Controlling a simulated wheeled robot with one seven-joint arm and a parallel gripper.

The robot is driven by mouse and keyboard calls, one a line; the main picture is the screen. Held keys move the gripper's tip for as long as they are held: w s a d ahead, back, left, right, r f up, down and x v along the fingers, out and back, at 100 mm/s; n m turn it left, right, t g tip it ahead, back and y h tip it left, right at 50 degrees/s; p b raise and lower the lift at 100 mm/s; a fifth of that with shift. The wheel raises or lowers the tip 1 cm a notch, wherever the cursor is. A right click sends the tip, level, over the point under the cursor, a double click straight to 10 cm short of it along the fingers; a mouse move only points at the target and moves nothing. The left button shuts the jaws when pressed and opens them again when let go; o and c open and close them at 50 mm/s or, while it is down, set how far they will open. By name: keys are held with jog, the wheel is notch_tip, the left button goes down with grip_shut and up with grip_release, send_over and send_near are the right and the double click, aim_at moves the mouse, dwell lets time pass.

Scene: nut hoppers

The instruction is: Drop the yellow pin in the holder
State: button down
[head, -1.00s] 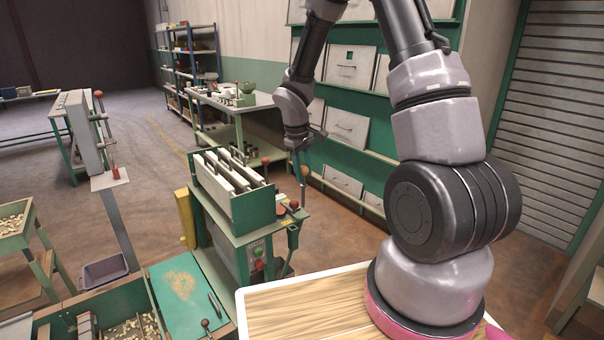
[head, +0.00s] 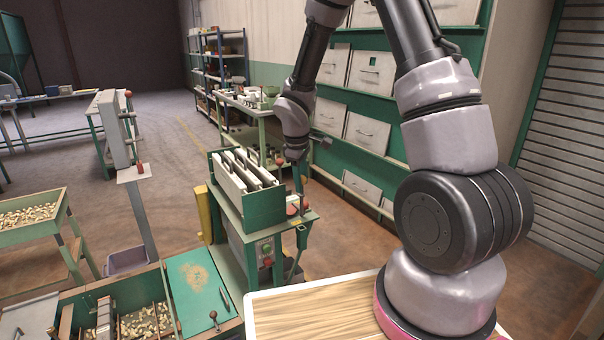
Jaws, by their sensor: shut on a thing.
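My gripper (head: 298,165) hangs down at the far end of my arm, just right of the green-sided box of white plates on the green machine. It is small and dark in the head view. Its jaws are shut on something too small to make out. I cannot pick out a yellow pin. I cannot tell which part here is the holder, or whether my gripper touches the machine (head: 265,252) behind and below it.
A green box with white plates (head: 264,208) tops the machine. A yellow box (head: 203,212) is on its left side. Trays of nuts (head: 30,216) stand at the left. A wooden tabletop (head: 310,312) lies in front. Open floor (head: 60,155) spreads at the back left.

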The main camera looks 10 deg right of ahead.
aim_at(301, 212)
jog(key=shift+f, duration=0.8)
jog(key=shift+f, duration=0.8)
dwell(0.4)
jog(key=shift+f, duration=4.15)
